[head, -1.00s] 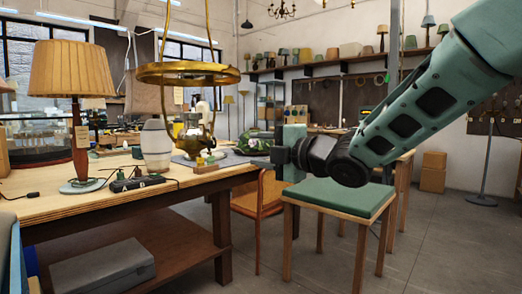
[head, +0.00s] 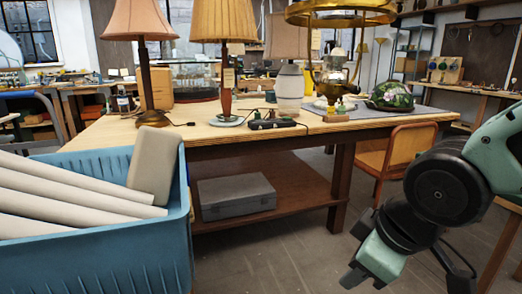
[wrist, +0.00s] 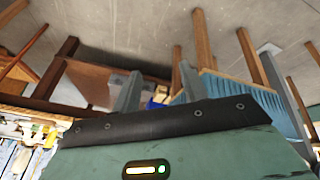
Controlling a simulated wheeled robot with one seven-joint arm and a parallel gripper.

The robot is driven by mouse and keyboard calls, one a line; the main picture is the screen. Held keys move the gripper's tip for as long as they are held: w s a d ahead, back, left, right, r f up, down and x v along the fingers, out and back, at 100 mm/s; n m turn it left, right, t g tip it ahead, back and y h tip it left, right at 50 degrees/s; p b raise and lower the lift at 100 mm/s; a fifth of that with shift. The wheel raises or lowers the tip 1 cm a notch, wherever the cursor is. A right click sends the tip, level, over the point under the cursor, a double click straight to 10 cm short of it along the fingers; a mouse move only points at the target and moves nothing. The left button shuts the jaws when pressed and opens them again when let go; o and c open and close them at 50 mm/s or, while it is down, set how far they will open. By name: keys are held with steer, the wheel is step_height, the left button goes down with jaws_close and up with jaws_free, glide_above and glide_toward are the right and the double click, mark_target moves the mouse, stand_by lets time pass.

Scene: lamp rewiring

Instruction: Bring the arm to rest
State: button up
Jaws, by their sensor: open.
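My arm hangs folded at the right of the head view, in front of the workbench. My gripper (head: 364,280) points down and left near the bottom edge of that view, over open floor. In the wrist view my gripper (wrist: 160,84) shows two grey fingers spread apart, with nothing held between them. The fingertips partly run out of the head view at the bottom.
A blue crate (head: 95,238) with long pale rolls stands at the left front. A wooden chair (head: 395,150) stands behind my arm.

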steer(key=s+a+f+m+g+h, duration=0.1)
steer(key=s+f+m+g, duration=0.2)
steer(key=s, duration=0.9)
step_height(320, 180, up, 16)
steer(key=g+p, duration=0.1)
steer(key=p, duration=1.4)
steer(key=shift+w+a+f+n+p, duration=0.2)
steer(key=shift+n+p, duration=0.1)
steer(key=shift+p, duration=0.1)
